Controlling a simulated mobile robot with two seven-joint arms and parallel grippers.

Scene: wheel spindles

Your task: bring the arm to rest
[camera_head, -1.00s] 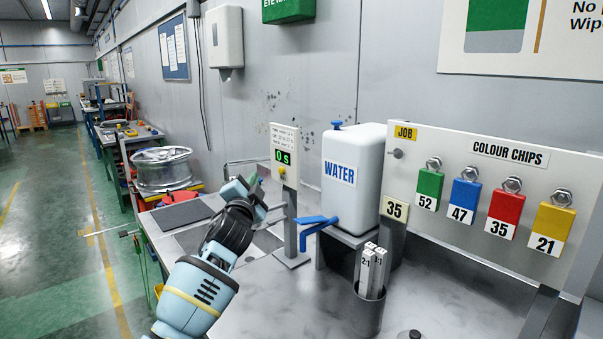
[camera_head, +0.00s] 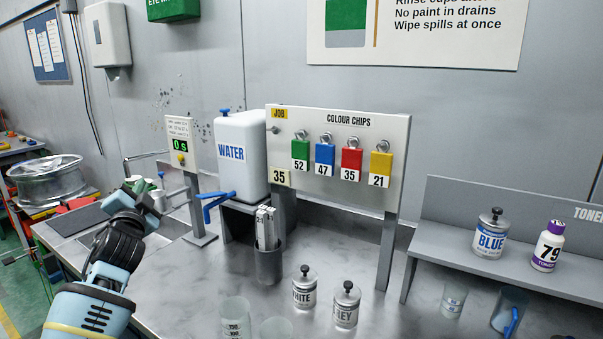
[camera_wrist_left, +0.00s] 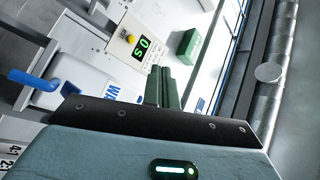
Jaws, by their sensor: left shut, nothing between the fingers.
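My left gripper (camera_head: 150,192) is at the left of the head view, at the end of my blue and black arm, above the left part of the bench (camera_head: 185,290). It is shut and empty. In the left wrist view its fingers (camera_wrist_left: 162,86) are together, with the timer post's green display behind them. In the head view the timer post (camera_head: 182,150), showing 0 s, stands just right of and beyond the gripper, and I see a gap between them. My right gripper is not in view.
A white water container (camera_head: 243,165) with a blue tap stands right of the timer. A cup of sticks (camera_head: 268,262), white and grey tins (camera_head: 305,290) and clear beakers (camera_head: 236,315) stand on the bench. The colour chips board (camera_head: 340,165) is behind. A toner shelf (camera_head: 540,275) is at right.

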